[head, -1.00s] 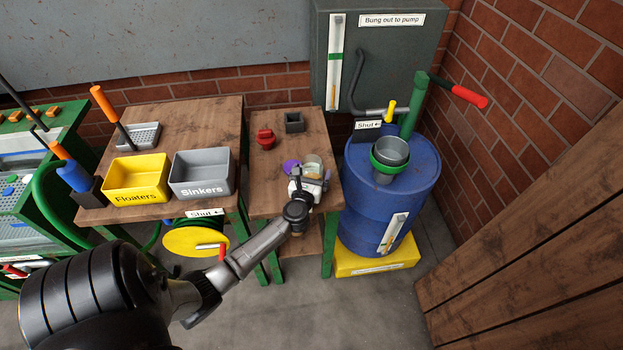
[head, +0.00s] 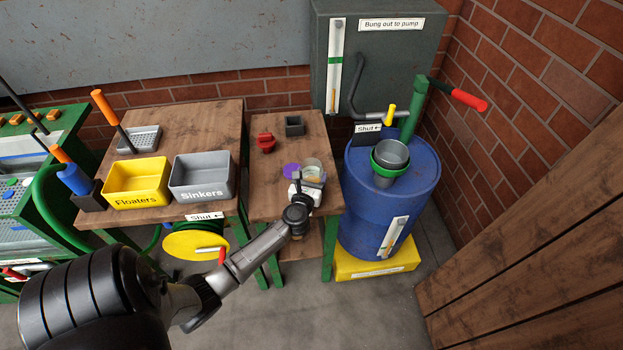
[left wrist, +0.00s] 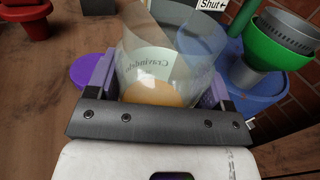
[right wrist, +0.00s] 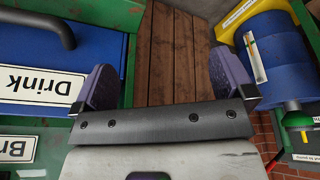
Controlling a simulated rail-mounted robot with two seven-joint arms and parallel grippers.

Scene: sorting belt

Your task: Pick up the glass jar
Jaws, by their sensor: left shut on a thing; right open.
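The glass jar (left wrist: 160,65) is clear, with a white label and something orange-yellow in its lower part. It stands between the two purple fingers of my left gripper (left wrist: 158,88), which is shut on it. In the head view the jar (head: 312,168) shows just beyond my left gripper (head: 306,186), over the small wooden table. I cannot tell whether its base touches the tabletop. A purple disc (head: 291,171) lies just left of the jar. My right gripper (right wrist: 165,88) is open and empty in the right wrist view; it does not show in the head view.
A red item (head: 265,143) and a dark square holder (head: 294,124) stand farther back on the small table (head: 262,200). A blue drum (head: 365,200) with a green-rimmed funnel (head: 390,156) stands close on the right. Yellow (head: 137,183) and grey (head: 202,178) bins sit left.

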